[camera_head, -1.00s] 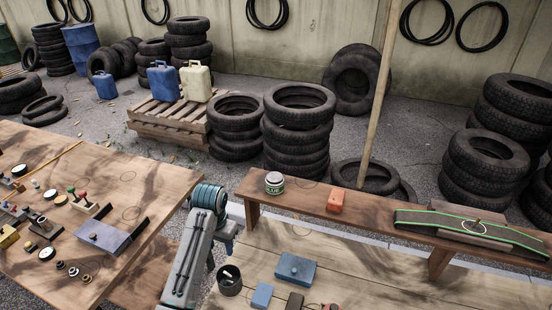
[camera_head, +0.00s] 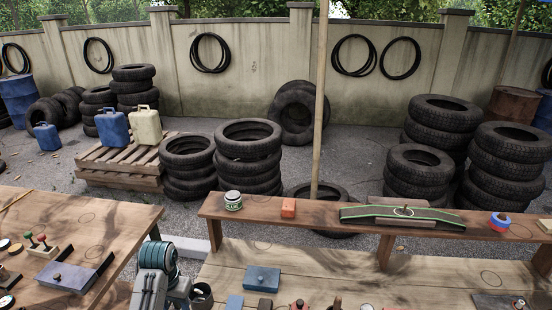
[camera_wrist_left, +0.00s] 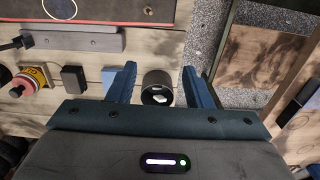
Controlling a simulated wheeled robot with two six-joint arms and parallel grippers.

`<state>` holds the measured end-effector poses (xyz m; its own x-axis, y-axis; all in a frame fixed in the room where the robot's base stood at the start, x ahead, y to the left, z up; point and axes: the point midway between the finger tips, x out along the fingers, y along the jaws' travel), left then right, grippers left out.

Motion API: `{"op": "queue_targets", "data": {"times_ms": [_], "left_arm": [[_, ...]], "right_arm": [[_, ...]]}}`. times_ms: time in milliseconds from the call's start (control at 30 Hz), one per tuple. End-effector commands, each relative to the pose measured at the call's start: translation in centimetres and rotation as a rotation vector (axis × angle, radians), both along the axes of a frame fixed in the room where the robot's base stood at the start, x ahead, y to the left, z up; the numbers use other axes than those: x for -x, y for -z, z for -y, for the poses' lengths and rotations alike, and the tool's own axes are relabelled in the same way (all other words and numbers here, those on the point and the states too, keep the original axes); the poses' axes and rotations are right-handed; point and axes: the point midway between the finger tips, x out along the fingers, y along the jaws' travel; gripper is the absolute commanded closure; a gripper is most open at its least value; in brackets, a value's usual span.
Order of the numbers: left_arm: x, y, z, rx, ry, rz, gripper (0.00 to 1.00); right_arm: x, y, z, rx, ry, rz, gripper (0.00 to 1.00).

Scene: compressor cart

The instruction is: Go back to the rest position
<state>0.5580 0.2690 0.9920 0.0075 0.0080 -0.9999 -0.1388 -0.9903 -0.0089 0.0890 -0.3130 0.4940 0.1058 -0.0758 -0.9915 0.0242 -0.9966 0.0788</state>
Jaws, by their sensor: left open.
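My left gripper (camera_wrist_left: 160,72) is open in the left wrist view, with its two blue fingers apart. A small black cup (camera_wrist_left: 157,91) with something pale in it shows between the fingers; I cannot tell how far below them it is. Nothing is seen held. My right gripper is in neither current view.
A second table (camera_head: 110,222) stands left. Tyre stacks (camera_head: 248,155) and a pole (camera_head: 321,100) are behind.

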Motion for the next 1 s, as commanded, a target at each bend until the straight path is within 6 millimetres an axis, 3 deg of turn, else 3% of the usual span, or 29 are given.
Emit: {"op": "queue_targets", "data": {"times_ms": [333,567,767,900,1000], "left_arm": [[3.8,2.1,-0.3,-0.015,-0.015,0.038,0.54],[8.0,3.6,-0.5,-0.029,-0.026,0.08,0.54],[14.2,4.6,-0.7,-0.048,-0.039,0.139,0.54],[19.1,4.2,-0.6,-0.056,-0.047,0.195,0.54],[21.5,3.6,-0.6,-0.059,-0.05,0.225,0.54]], "right_arm": [[0.5,0.0,-0.4,-0.004,0.001,-0.006,1.0],[0.3,0.0,-0.4,-0.005,0.002,-0.003,1.0],[0.7,0.1,-0.4,-0.005,0.001,-0.008,1.0],[0.7,0.1,-0.4,-0.004,0.001,-0.009,1.0],[0.7,0.1,-0.4,-0.004,0.001,-0.008,1.0]]}}
